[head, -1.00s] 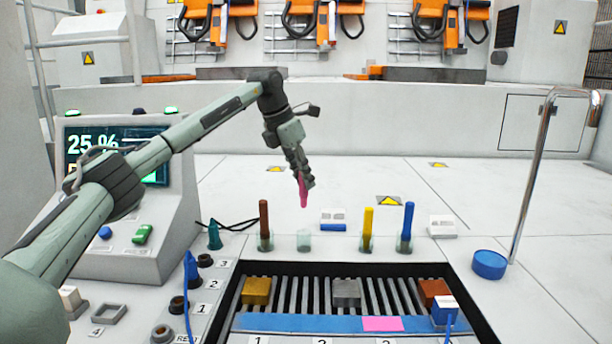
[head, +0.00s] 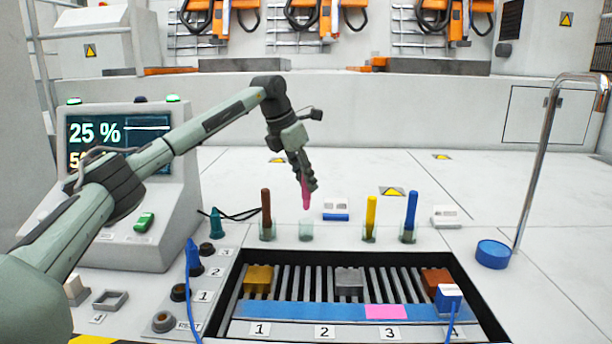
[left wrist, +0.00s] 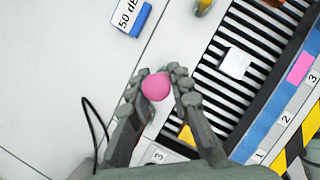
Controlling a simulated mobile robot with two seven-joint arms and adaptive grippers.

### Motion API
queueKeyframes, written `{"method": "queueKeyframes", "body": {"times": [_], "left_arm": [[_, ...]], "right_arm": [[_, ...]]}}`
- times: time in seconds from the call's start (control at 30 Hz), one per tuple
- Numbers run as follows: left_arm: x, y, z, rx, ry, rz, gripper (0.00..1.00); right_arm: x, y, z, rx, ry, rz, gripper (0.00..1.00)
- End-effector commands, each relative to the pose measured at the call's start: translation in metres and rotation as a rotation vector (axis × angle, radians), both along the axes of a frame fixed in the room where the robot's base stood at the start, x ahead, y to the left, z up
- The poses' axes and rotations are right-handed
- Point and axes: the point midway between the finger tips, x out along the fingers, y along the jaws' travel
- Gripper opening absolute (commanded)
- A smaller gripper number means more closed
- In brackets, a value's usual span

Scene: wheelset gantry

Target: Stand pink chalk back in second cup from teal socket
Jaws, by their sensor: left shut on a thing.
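My left gripper (head: 308,183) is shut on the pink chalk (head: 306,198), which hangs roughly upright from the fingertips. In the left wrist view the gripper (left wrist: 157,84) has the round end of the pink chalk (left wrist: 155,87) between its fingers. The empty clear cup (head: 306,232) is second from the teal socket (head: 216,224). The chalk's lower end appears over this cup with a small gap above its rim. The cup is hidden in the left wrist view. My right gripper is not in view.
Cups with brown (head: 266,208), yellow (head: 370,213) and blue chalk (head: 410,212) stand in the same row. A slatted tray (head: 315,285) with blocks lies in front. A white-and-blue box (head: 336,210) sits behind. A chrome post (head: 540,160) rises at right.

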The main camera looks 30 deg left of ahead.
Motion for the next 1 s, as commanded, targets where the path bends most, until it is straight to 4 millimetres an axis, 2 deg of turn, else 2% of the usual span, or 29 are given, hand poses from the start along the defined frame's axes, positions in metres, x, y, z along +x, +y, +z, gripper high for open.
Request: {"method": "queueKeyframes", "body": {"times": [0.6, 1.0], "left_arm": [[0.000, 0.000, -0.049, -0.001, -0.001, 0.001, 0.00], [0.000, 0.000, -0.062, 0.000, -0.001, 0.000, 0.00]], "right_arm": [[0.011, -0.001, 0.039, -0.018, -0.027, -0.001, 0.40], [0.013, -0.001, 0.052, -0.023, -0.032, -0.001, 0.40]]}}
